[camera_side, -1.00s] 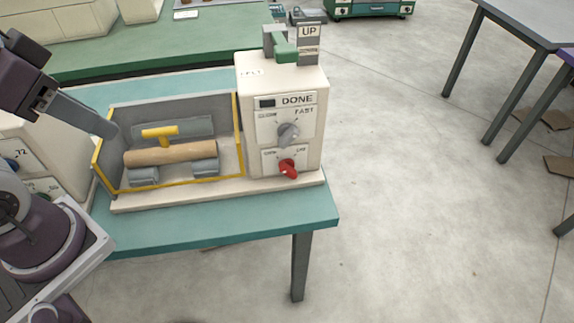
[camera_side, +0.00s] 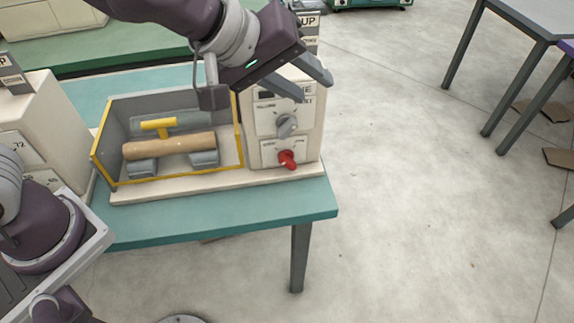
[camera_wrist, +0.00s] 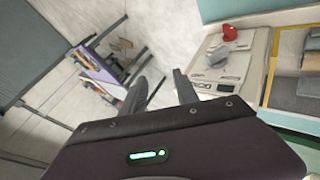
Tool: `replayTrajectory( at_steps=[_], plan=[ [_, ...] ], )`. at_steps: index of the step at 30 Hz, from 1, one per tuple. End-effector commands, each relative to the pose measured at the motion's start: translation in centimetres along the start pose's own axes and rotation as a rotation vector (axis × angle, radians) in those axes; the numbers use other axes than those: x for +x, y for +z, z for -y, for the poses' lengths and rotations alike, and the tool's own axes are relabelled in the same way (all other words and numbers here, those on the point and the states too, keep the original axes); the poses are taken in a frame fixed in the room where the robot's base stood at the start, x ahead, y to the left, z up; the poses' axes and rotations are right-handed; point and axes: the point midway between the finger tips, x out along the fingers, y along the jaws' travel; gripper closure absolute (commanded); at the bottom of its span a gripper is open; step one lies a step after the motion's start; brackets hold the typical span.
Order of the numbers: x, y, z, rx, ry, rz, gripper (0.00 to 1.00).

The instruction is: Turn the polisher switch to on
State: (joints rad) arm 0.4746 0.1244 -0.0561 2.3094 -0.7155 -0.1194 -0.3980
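The cream control box (camera_side: 313,140) stands at the right end of the machine on the teal table. Its front carries a grey knob (camera_side: 287,125) and, below it, a red knob (camera_side: 287,159). The small labels do not show which knob is the polisher switch, and the red knob's setting is hard to read. My gripper (camera_side: 316,88) is open and empty, above and in front of the box's upper front, touching neither knob. In the wrist view, my open fingers (camera_wrist: 160,86) are left of the box, with the grey knob (camera_wrist: 218,56) and red knob (camera_wrist: 229,32) visible.
A yellow-edged tray (camera_side: 100,165) with a wooden roller (camera_side: 170,147) adjoins the box on its left. Another cream machine (camera_side: 45,115) stands farther left. The floor right of the teal table (camera_side: 220,220) is clear up to a grey table (camera_side: 540,20).

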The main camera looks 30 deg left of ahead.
Motion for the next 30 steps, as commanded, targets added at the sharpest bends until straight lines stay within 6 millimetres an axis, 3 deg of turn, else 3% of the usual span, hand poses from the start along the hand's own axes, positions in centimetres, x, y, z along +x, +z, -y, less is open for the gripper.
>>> replayTrajectory(
  at_steps=[1, 3, 6, 7, 10, 14, 18, 24, 30],
  plan=[
    [4.1, 1.6, 0.2, -0.081, -0.034, -0.032, 0.64],
    [9.2, 3.3, 1.7, -0.206, -0.086, -0.145, 0.64],
    [14.3, 6.0, 6.4, -0.302, -0.166, -0.366, 0.64],
    [15.2, 6.7, 8.1, -0.31, -0.184, -0.439, 0.64],
    [16.0, 8.4, 13.0, -0.287, -0.208, -0.666, 0.64],
    [15.1, 9.2, 16.5, -0.228, -0.191, -0.855, 0.64],
    [15.0, 8.6, 17.5, -0.206, -0.178, -0.915, 0.64],
    [17.3, 5.5, 18.5, -0.209, -0.182, -0.915, 0.64],
    [18.7, 3.9, 18.9, -0.208, -0.18, -0.912, 0.64]
  ],
)
